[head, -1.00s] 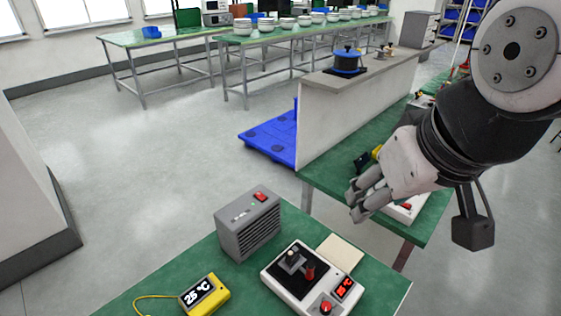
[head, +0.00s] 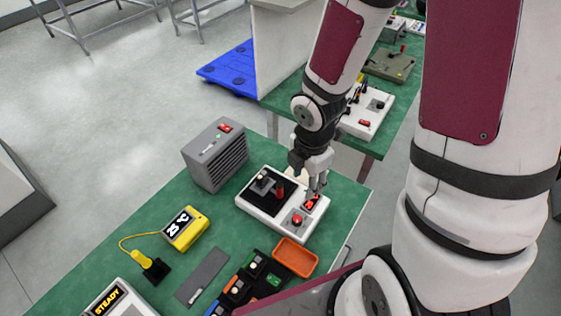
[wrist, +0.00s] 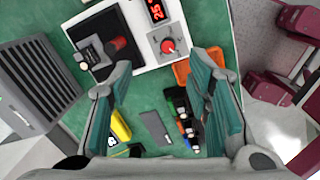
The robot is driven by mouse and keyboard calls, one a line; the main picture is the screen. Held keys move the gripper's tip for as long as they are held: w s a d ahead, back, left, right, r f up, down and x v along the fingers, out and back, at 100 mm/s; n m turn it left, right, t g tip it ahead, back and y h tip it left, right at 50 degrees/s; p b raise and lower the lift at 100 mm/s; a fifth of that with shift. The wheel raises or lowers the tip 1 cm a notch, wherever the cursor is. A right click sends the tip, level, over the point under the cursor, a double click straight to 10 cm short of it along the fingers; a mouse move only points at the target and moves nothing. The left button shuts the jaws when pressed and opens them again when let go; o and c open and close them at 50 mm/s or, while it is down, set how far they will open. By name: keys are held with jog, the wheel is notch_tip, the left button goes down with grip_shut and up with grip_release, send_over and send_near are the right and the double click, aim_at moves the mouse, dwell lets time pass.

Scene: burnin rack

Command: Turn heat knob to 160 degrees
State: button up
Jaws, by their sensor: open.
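The heat knob (wrist: 168,46) is a red round knob on a grey plate of a white control box (head: 271,227). It sits beside a small red-digit display (wrist: 156,11), which seems to read about 25 in the wrist view. The red knob also shows in the head view (head: 297,219). My gripper (wrist: 160,82) is open and empty above the box. In the wrist view the knob lies between and beyond the two fingers, apart from them. In the head view the gripper (head: 316,186) hangs over the display side of the box.
A black plate with a red-capped lever (wrist: 118,46) is on the same box. A grey vented box (head: 217,155) stands to the left. A yellow meter (head: 185,229), an orange tray (head: 295,257) and a row of coloured switches (head: 251,267) are on the green table (head: 130,238).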

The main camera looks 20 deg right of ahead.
aim_at(298, 219)
jog(key=f, duration=0.5)
jog(key=a+f+n, duration=0.1)
jog(key=f, duration=0.5)
jog(key=f+n, duration=0.1)
jog(key=f, duration=0.4)
jog(key=shift+s+a+f+y, duration=0.2)
jog(key=shift+s+f+y, duration=0.1)
jog(key=shift+f, duration=0.1)
jog(key=shift+c, duration=0.5)
grip_shut()
